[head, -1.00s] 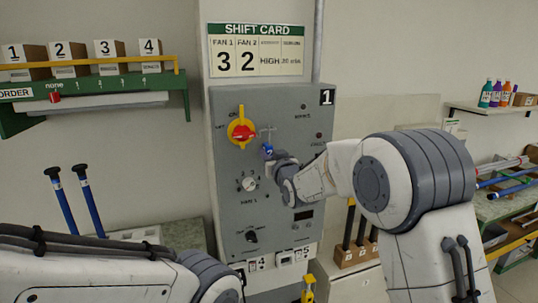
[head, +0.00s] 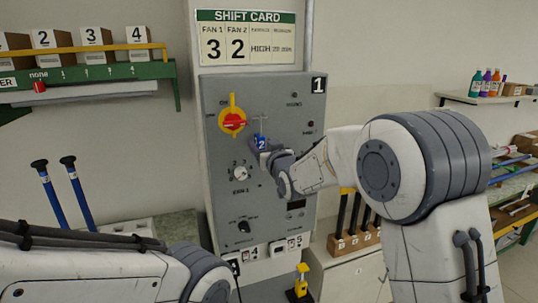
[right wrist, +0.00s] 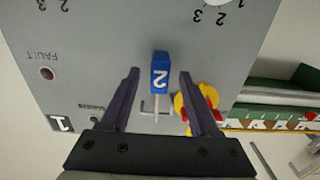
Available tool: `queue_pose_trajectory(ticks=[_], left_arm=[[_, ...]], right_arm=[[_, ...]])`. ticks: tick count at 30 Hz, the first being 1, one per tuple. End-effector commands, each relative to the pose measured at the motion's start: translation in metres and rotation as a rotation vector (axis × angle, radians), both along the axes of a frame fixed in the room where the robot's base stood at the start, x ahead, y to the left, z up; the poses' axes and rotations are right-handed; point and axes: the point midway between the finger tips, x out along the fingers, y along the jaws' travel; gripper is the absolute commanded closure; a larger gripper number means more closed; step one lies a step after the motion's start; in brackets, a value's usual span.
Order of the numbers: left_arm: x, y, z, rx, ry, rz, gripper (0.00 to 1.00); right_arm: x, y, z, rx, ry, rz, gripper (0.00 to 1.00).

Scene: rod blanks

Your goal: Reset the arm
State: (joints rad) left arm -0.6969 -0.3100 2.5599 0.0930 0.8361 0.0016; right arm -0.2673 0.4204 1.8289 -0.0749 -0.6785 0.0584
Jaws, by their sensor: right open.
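My right gripper (head: 264,153) is in front of the grey control panel (head: 222,185). The tag (head: 260,142) hangs at a metal hook or hasp (right wrist: 155,108) beside the red and yellow rotary switch (head: 233,121). I cannot tell how deep the fingers reach around it. My left arm comes in at the lower left; its gripper is outside the frame.
The shift card (head: 247,37) is above the panel. A green shelf (head: 150,72) with numbered boxes is at left. Two blue rods with black ends (head: 55,195) stand at lower left. A wooden rack (head: 352,240) with black-handled items and a yellow-topped post (head: 301,280) are below the panel.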

Motion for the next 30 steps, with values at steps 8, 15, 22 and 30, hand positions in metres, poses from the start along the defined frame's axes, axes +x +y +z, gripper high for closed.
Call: queue_pose_trajectory(ticks=[8, 15, 22, 30], left_arm=[[0.000, 0.000, -0.031, 0.000, 0.000, -0.002, 0.54], [0.000, 0.000, -0.039, 0.000, 0.000, -0.002, 0.54], [0.000, 0.000, -0.039, 0.000, 0.000, -0.002, 0.54], [0.000, 0.000, -0.039, 0.000, 0.000, -0.002, 0.54]], right_arm=[[-0.051, -0.017, -0.003, 0.001, -0.004, 0.000, 0.38], [-0.076, -0.025, -0.001, 0.000, -0.002, 0.000, 0.38], [-0.114, -0.005, -0.042, -0.059, 0.198, 0.037, 0.38], [-0.270, 0.015, -0.160, -0.300, 0.789, 0.167, 0.38]])
